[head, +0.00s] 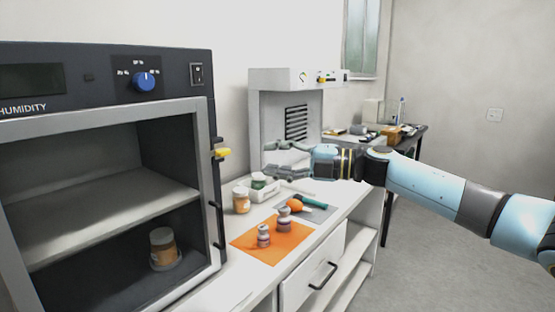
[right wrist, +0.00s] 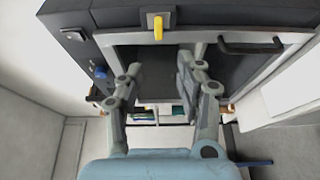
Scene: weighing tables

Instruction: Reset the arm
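My right arm comes in from the right in the head view. My right gripper (head: 272,158) points left, in the air above the white bench and in front of the white cabinet-like unit. Its two fingers are spread apart with nothing between them. In the right wrist view the gripper (right wrist: 155,78) also shows open and empty, with the dark cabinet beyond its fingers. My left gripper is in neither view.
The dark humidity cabinet (head: 207,118) stands at left with a jar (head: 163,246) inside. Floor at right is clear.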

